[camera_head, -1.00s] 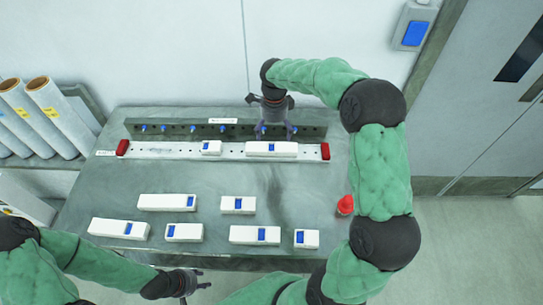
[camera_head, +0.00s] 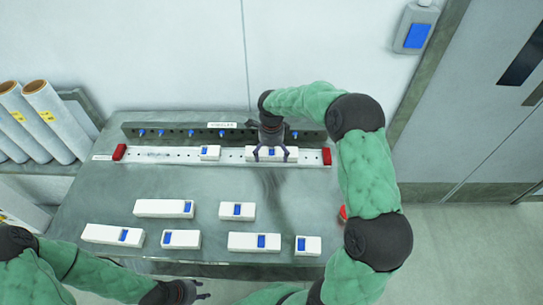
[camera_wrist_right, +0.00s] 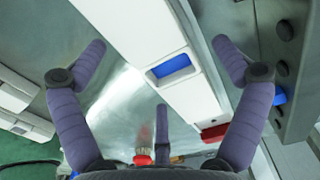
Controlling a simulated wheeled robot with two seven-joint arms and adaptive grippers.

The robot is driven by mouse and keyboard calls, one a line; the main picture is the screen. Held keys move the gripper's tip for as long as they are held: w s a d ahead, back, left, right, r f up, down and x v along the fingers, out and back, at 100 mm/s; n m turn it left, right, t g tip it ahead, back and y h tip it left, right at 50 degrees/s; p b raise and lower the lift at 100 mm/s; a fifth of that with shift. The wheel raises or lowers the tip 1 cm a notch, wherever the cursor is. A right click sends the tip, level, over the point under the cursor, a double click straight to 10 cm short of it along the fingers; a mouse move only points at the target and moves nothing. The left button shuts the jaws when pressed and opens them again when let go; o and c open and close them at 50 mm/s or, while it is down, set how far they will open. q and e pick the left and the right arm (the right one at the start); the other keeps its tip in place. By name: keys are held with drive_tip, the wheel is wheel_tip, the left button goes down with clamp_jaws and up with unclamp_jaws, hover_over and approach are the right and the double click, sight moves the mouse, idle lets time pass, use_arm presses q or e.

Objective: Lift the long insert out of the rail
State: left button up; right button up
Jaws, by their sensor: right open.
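The long insert (camera_head: 292,154), a white block with a blue window, sits in the right part of the pale rail (camera_head: 228,160). It also shows in the right wrist view (camera_wrist_right: 145,40), running diagonally between my fingers. My right gripper (camera_head: 271,154) is over the insert from above, its open fingers spread across it and hiding part of it. In the wrist view a finger stands on each side, with gaps to the insert. My left gripper (camera_head: 190,292) is low at the table's front edge, away from the rail; its finger opening is too small to judge.
A short white insert (camera_head: 210,153) sits in the rail to the left. Red end blocks (camera_head: 119,152) (camera_head: 326,156) close the rail. A dark board with blue pegs (camera_head: 162,132) stands behind it. Several loose white inserts (camera_head: 160,208) lie on the table (camera_head: 100,195) in front.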

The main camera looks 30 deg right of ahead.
drive_tip(key=shift+f, duration=0.45)
drive_tip(key=c, duration=1.6)
drive_tip(key=shift+r, duration=0.15)
